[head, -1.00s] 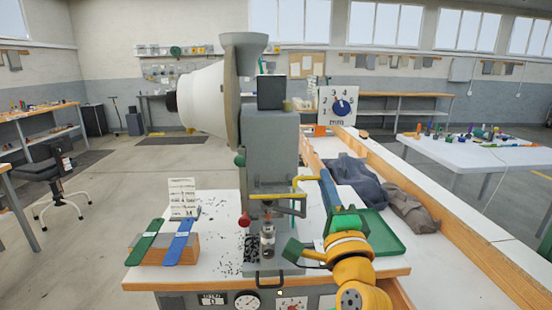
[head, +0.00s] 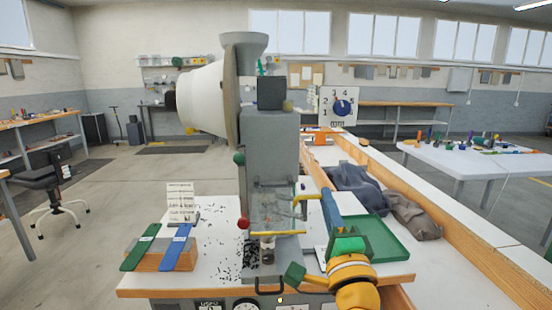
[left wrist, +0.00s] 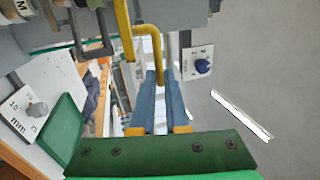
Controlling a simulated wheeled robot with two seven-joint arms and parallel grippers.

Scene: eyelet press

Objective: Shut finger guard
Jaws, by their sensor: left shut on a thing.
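The finger guard (head: 277,212) is a clear panel with a yellow bar along its lower edge. It hangs nearly upright at the front of the grey press (head: 270,150), with the bar a little above the work point. A yellow bent handle (head: 303,197) stands out at its right side and also shows in the left wrist view (left wrist: 152,38). My left gripper (head: 325,196), with blue fingers, is shut on this handle, right of the guard. In the left wrist view the fingertips (left wrist: 159,74) meet around the handle's end. My right gripper is not in view.
A green tray (head: 385,248) lies just right of my gripper. A green and a blue strip (head: 177,243) rest on a wooden block at left. A red knob (head: 243,223) sits left of the guard. Small dark bits litter the white bench top.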

